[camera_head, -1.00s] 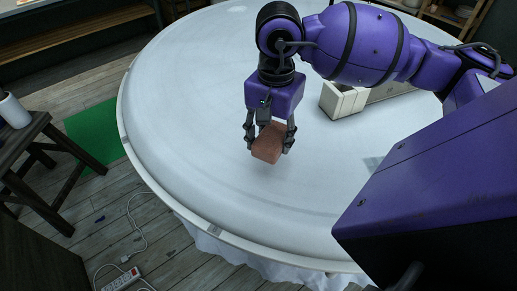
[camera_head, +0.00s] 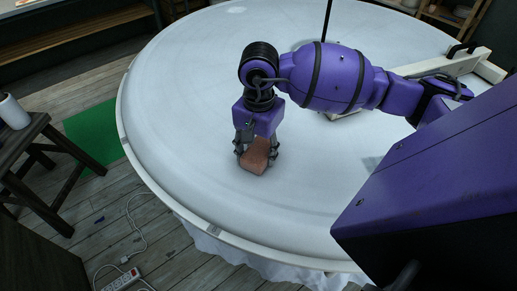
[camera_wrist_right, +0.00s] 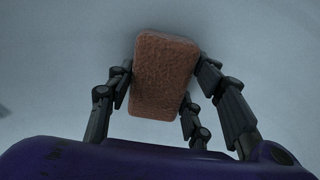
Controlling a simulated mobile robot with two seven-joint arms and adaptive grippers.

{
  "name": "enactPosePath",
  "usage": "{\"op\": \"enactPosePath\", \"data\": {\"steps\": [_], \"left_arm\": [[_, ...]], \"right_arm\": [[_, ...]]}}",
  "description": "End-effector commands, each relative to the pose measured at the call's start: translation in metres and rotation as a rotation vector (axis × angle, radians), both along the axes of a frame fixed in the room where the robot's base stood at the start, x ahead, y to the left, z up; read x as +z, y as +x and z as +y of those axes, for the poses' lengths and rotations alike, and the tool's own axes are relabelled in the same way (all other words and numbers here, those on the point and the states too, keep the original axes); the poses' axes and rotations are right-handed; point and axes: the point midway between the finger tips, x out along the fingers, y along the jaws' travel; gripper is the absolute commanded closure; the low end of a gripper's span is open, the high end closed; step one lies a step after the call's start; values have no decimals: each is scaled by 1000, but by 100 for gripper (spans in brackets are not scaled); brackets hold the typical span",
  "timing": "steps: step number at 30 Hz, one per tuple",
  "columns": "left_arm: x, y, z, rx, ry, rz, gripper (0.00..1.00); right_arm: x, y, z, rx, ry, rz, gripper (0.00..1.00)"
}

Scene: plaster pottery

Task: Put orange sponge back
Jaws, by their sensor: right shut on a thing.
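The orange sponge (camera_head: 255,157) is a brownish-orange block between the fingers of my right gripper (camera_head: 256,152). It is low over the white round table (camera_head: 190,110), and I cannot tell for certain whether it touches the top. In the right wrist view the sponge (camera_wrist_right: 164,76) sits lengthwise between the dark fingers of my right gripper (camera_wrist_right: 165,90), which press its sides. My left gripper is not in view.
A white frame-like object (camera_head: 470,62) stands on the table at the right, partly hidden by my right arm. A dark stool (camera_head: 35,135) with a white cup (camera_head: 12,111) is at the left. The table's left and front areas are clear.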

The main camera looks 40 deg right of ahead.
Motion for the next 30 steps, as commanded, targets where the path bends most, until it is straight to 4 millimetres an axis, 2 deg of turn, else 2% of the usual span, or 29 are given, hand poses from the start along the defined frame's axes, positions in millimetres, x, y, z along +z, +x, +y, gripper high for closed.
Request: {"op": "enactPosePath", "data": {"steps": [1,2,6,15,20,30], "left_arm": [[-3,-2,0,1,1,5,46],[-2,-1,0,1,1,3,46],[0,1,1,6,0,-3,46],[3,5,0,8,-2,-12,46],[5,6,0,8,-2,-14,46],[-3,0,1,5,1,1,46]], "right_arm": [[-4,-1,0,0,-1,4,77],[-5,-1,0,0,0,4,51],[-3,0,0,0,0,2,34],[-2,0,0,0,0,1,34],[11,1,0,0,0,-4,34],[81,1,0,1,-1,-3,34]]}}
